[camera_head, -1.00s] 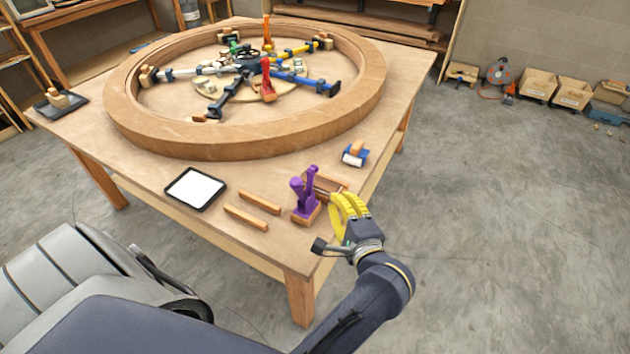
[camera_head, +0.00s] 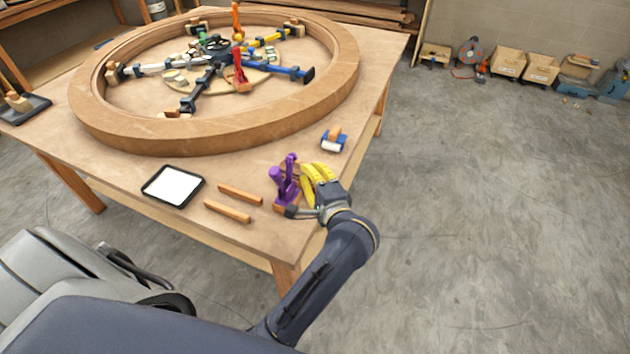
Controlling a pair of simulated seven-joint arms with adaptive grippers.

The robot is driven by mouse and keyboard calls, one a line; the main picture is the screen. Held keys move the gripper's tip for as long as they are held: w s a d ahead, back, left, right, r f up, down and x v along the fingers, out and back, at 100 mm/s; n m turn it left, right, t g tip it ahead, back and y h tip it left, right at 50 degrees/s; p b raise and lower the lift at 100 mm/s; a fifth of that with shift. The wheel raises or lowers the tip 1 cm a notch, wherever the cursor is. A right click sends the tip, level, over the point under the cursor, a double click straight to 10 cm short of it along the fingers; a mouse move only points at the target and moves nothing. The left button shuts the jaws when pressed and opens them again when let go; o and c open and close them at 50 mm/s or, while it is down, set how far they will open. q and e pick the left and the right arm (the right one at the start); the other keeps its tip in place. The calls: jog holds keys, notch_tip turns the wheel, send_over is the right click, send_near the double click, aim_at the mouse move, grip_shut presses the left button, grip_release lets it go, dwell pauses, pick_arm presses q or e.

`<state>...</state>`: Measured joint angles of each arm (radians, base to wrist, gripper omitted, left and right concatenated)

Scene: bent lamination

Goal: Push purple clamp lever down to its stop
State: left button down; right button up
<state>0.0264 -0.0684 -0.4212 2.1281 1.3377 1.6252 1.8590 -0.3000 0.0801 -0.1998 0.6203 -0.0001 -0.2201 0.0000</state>
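The purple clamp (camera_head: 286,185) stands near the table's front right corner, on a small wooden block. Its purple lever sticks up, upright or slightly tilted. A dark part of the gripper overlaps the foot of the clamp in the picture. I cannot tell whether the fingers touch the lever or how far apart they are.
Two wooden strips (camera_head: 240,194) and a white-screened tablet (camera_head: 173,186) lie left of the clamp. A blue-and-white roller (camera_head: 333,140) lies behind the gripper. A large wooden ring (camera_head: 190,136) with colored clamps fills the table's back. Open floor lies right.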

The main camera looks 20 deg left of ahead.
aim_at(279, 184)
pick_arm(q)
jog(key=shift+s+a+r, duration=0.1)
jog(key=shift+s+a, duration=0.1)
jog(key=shift+a, duration=0.55)
jog(key=shift+s+a+f, duration=0.1)
jog(key=shift+s+a, duration=0.05)
jog(key=shift+a, duration=0.55)
jog(key=shift+s+a+r, duration=0.1)
jog(key=shift+s+a, duration=0.1)
jog(key=shift+a, duration=0.55)
jog(key=shift+s, duration=0.4)
